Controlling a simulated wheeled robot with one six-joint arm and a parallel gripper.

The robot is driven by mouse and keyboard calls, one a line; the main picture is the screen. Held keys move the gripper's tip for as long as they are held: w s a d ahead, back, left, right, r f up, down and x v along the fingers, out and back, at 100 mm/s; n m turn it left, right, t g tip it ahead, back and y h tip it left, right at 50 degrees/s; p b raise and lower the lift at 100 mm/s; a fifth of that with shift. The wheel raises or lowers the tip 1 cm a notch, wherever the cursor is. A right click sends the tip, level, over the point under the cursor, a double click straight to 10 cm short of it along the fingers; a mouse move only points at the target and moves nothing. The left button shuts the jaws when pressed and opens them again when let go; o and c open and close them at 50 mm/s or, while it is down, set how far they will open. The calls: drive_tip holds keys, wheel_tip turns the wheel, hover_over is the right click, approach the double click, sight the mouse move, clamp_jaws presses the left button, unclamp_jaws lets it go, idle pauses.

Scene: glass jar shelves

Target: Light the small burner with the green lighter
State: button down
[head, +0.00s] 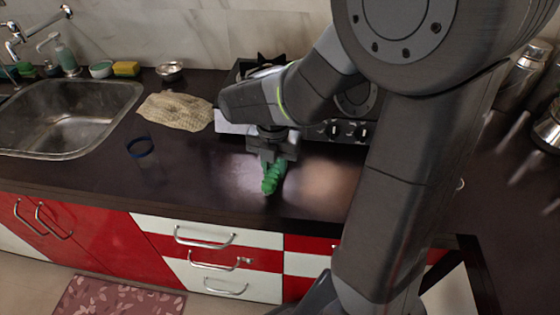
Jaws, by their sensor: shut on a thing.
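My gripper (272,160) is shut on a green object that appears to be the green lighter (271,182). It holds the lighter pointing down over the dark counter, in front of the stove; whether it touches the counter is unclear. The stove (322,132) stands behind my gripper, with dark knobs on its front. My arm hides much of its top. A dark pan support (268,62) shows at its back left. I cannot make out the small burner itself, or any flame.
A clear glass with a dark blue rim (140,147) stands left of my gripper. Behind it lies a crumpled beige cloth (175,111). A metal sink (65,115) is at the left. Metal jars (525,70) stand at the right. The counter's front edge is close to my gripper.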

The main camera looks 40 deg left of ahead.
drive_tip(key=shift+f+b, duration=0.7)
drive_tip(key=shift+f, duration=0.9)
drive_tip(key=shift+f, duration=0.35)
drive_tip(key=c, duration=1.1)
unclamp_jaws()
drive_tip(key=shift+o, duration=0.2)
drive_tip(key=shift+r, duration=0.15)
drive_tip(key=shift+c, duration=0.4)
drive_tip(key=shift+r+p, duration=3.1)
drive_tip(key=shift+r, duration=0.6)
drive_tip(key=c, duration=0.5)
